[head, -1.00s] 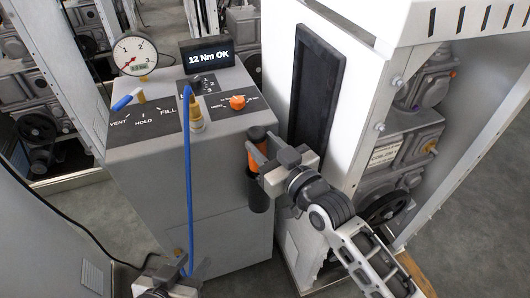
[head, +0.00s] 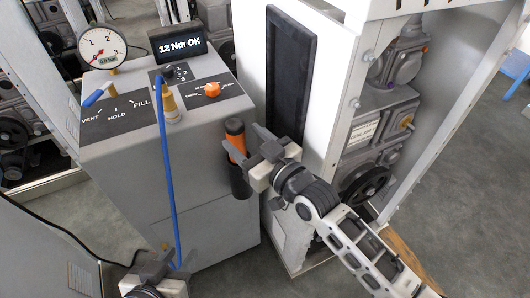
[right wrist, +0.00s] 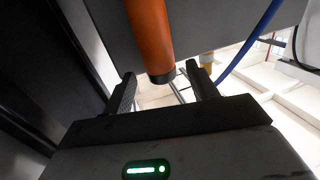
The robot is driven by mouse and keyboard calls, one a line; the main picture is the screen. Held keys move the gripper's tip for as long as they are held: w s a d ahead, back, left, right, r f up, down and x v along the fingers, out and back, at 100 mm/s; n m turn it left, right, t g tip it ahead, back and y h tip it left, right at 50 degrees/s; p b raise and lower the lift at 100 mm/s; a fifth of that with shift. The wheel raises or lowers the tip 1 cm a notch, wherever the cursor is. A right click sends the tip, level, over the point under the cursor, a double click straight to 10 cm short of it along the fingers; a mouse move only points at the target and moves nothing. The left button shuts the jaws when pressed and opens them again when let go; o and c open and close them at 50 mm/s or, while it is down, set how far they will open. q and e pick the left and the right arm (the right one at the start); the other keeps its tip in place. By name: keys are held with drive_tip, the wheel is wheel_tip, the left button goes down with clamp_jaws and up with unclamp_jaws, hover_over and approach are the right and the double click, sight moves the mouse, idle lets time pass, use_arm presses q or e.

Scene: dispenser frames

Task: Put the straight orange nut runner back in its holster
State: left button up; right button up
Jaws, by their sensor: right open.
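The straight orange nut runner (head: 235,137), with a dark top end, stands nearly upright in the dark holster (head: 240,182) on the right side of the grey cabinet. Its lower part is hidden in the holster. My right gripper (head: 243,138) is open at the runner, its near finger crossing in front of the orange body. In the right wrist view, the runner (right wrist: 150,35) hangs in from the top, with its dark end near the gap between the open fingers (right wrist: 160,75). My left gripper (head: 158,274) is at the bottom edge by the blue hose; its jaw state is unclear.
The grey cabinet (head: 200,140) carries a pressure gauge (head: 102,46), a display (head: 179,44) reading 12 Nm OK, an orange knob (head: 212,90) and a blue-handled valve (head: 97,94). A blue hose (head: 168,185) hangs down its front. A white panel with a black inset (head: 290,75) stands close right.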

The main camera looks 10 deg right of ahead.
drive_tip(key=v, duration=1.1)
drive_tip(key=s+d+f+m+g+h+p, duration=0.2)
drive_tip(key=s+d+f+m+g+h, duration=0.2)
drive_tip(key=s+f, duration=0.5)
drive_tip(key=shift+d+f+h, duration=0.8)
drive_tip(key=shift+f+h, duration=0.2)
drive_tip(key=shift+h, duration=0.1)
drive_tip(key=shift+s, duration=0.1)
